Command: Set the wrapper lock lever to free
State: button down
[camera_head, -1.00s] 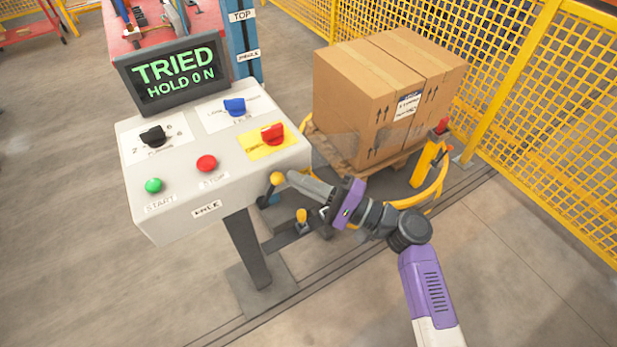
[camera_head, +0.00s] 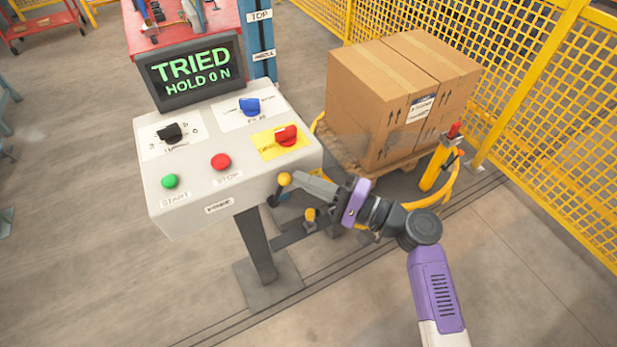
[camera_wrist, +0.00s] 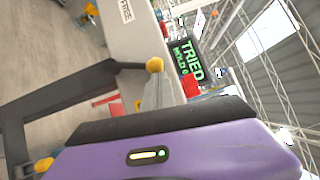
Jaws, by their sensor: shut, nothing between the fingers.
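A lever with a yellow ball knob (camera_head: 284,179) stands just below the right front corner of the control box (camera_head: 232,165). In the wrist view a yellow knob (camera_wrist: 154,65) is right at the fingertips. A second yellow-knobbed lever (camera_head: 309,215) stands lower down, beneath my arm. I cannot read which lever is the wrapper lock. My gripper (camera_head: 297,177) is shut and empty, its tips at or very near the upper knob; I cannot tell whether they touch. It also shows in the wrist view (camera_wrist: 154,82).
The box carries a screen reading "TRIED HOLD 0 N" (camera_head: 194,75), dark, blue and red knobs, and green and red buttons. A carton (camera_head: 390,100) sits on a pallet behind my gripper. Yellow mesh fencing (camera_head: 535,100) runs along the right. The floor at front is clear.

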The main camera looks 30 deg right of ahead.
aim_at(247, 184)
jog(key=a+r+n+g+h+p, duration=0.1)
jog(key=a+r+n+p, duration=0.1)
jog(key=shift+p, duration=0.4)
jog(key=shift+a+r+n+g+h+p, duration=0.35)
jog(key=shift+a+n+g+p, duration=0.3)
jog(key=shift+n+p, duration=0.2)
jog(key=shift+a+r+n+h+p, duration=0.1)
jog(key=shift+a+n+h+p, duration=0.4)
jog(key=shift+a, duration=2)
jog(key=shift+a+g+p, duration=0.25)
jog(key=shift+p, duration=0.05)
